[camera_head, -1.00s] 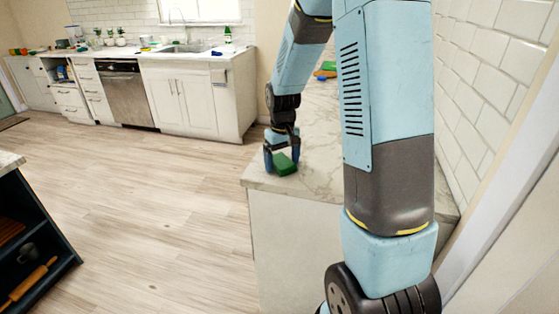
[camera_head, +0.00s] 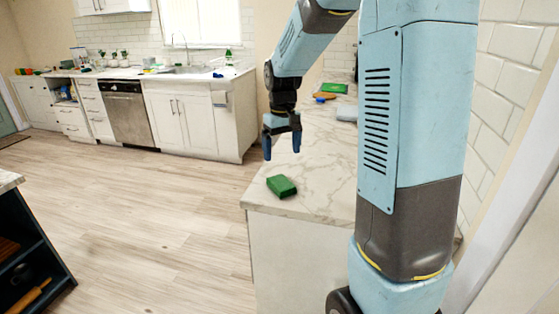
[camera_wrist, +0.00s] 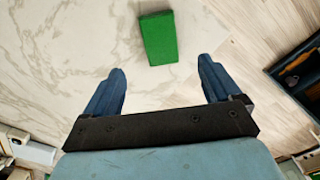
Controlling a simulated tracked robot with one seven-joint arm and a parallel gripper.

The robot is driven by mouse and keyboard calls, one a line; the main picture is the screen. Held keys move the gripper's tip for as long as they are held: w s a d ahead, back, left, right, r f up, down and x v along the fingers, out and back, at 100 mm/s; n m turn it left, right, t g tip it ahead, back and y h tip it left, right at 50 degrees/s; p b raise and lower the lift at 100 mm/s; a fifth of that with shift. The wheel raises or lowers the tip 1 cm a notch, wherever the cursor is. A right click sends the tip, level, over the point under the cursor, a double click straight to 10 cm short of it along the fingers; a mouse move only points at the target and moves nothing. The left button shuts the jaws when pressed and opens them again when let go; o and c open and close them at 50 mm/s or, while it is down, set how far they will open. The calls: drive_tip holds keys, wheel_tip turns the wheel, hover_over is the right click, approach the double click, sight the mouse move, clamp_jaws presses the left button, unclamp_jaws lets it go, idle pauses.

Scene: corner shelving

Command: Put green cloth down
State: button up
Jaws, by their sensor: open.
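The green cloth (camera_head: 281,186) is a folded, block-like piece lying on the marble counter (camera_head: 315,205), near its front left corner. It also shows in the wrist view (camera_wrist: 158,38), beyond and between my fingertips. My gripper (camera_head: 282,150) is open and empty, above and behind the cloth in the head view, and apart from it. In the wrist view both blue fingers (camera_wrist: 160,75) are spread wide with nothing between them.
Farther back on the counter lie a green item (camera_head: 335,88), an orange-brown item (camera_head: 325,96) and a grey block (camera_head: 347,114). A tiled wall (camera_head: 512,90) bounds the right. Open wooden floor (camera_head: 150,210) lies left, with a dark shelf unit (camera_head: 40,255) at the far left.

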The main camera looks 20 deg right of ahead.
drive_tip(key=s+r+m+t, duration=0.1)
drive_tip(key=s+r, duration=0.4)
drive_tip(key=s, duration=0.7)
drive_tip(key=s+a+r+m+t, duration=0.1)
drive_tip(key=s+r+t, duration=0.3)
drive_tip(key=s, duration=0.9)
wheel_tip(320, 180, up, 3)
drive_tip(key=shift+s+f+t, duration=0.2)
drive_tip(key=shift+s+t, duration=0.05)
drive_tip(key=shift+t, duration=0.05)
drive_tip(key=shift+o, duration=0.4)
